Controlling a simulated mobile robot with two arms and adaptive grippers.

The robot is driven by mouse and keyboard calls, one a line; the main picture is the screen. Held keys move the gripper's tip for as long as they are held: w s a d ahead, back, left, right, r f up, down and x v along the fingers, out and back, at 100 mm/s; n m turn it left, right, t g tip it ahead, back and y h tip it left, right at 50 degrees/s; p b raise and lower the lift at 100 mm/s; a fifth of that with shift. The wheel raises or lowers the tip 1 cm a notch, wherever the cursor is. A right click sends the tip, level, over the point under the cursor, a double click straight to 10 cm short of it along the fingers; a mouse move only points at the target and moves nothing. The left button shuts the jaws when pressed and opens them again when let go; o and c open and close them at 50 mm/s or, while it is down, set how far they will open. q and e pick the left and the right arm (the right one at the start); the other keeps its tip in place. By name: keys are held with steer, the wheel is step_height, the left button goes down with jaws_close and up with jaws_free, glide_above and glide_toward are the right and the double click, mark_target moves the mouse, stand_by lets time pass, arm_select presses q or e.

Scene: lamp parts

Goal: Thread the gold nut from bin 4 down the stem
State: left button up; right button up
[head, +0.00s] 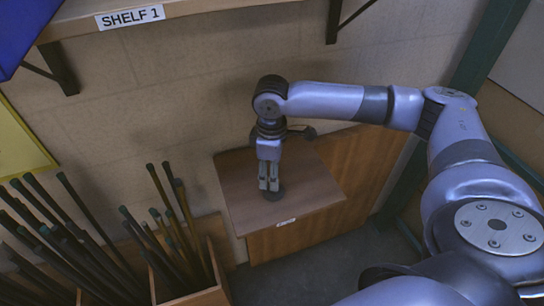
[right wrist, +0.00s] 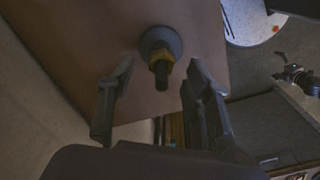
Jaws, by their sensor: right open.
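A dark round base (head: 274,194) sits on a small wooden table, partly hidden by my gripper. In the right wrist view, it shows as a grey disc (right wrist: 153,40) with a short dark stem (right wrist: 160,77) standing out of it. A gold nut (right wrist: 162,60) sits around the stem, close to the disc; I cannot tell whether they touch. My right gripper (head: 269,187) points down over the base. In the wrist view its fingers (right wrist: 160,72) are open, one on each side of the stem, with gaps. No numbered bin is legible. My left gripper is out of view.
The wooden table (head: 315,185) stands against the wall, with a small unreadable label on its front edge. Wooden bins (head: 205,297) of dark rods stand at lower left. Shelf 1 (head: 190,8) is above. The tabletop around the base is mostly clear.

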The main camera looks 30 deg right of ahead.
steer(key=shift+f, duration=0.6)
steer(key=shift+c, duration=0.6)
jaws_close()
steer(key=c, duration=0.5)
jaws_free()
steer(key=shift+c, duration=0.2)
jaws_close()
